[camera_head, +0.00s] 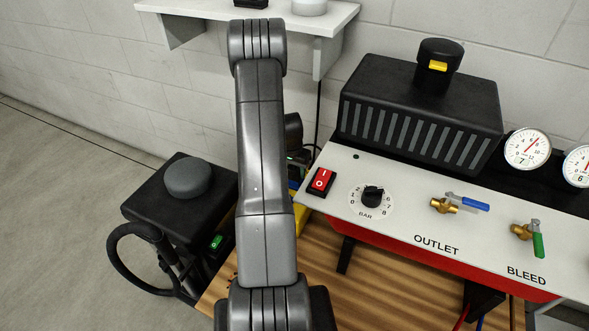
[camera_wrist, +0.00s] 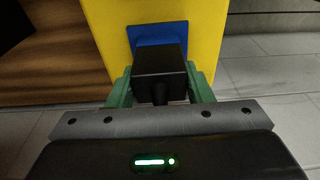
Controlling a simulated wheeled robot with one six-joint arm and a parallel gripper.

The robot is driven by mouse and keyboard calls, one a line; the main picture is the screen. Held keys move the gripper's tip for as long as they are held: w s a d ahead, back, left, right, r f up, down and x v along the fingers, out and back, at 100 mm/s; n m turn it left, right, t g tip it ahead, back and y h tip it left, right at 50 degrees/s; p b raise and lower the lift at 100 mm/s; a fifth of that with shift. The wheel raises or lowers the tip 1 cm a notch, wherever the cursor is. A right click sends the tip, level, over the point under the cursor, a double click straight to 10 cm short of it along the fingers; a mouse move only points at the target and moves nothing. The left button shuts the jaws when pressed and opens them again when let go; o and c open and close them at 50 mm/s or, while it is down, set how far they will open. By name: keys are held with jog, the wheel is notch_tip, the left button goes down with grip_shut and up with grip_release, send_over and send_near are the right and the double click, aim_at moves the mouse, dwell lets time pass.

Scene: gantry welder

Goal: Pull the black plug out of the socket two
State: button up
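In the wrist view the black plug (camera_wrist: 158,75) sits against a blue socket (camera_wrist: 147,38) on the face of a yellow box (camera_wrist: 100,25). A short black cable end shows at the plug's near side. My gripper (camera_wrist: 159,78) has green fingers, one along each side of the plug, with no clear gap on either side. The fingertips are partly hidden beside the plug. No socket number is readable. In the head view my arm covers most of this place; a small strip of the yellow box (camera_head: 302,218) shows beside it.
The welder panel (camera_head: 400,215) stands right of my arm, with a red switch (camera_head: 320,181), a dial (camera_head: 372,196) and brass valves. A black stand with a grey knob (camera_head: 188,178) is at left. A white shelf (camera_head: 325,18) hangs above. Open floor lies far left.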

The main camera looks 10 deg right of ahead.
jog(key=c, duration=0.5)
jog(key=shift+r, duration=0.15)
jog(key=shift+r+p, duration=1.4)
jog(key=shift+r, duration=1.25)
jog(key=shift+r, duration=0.2)
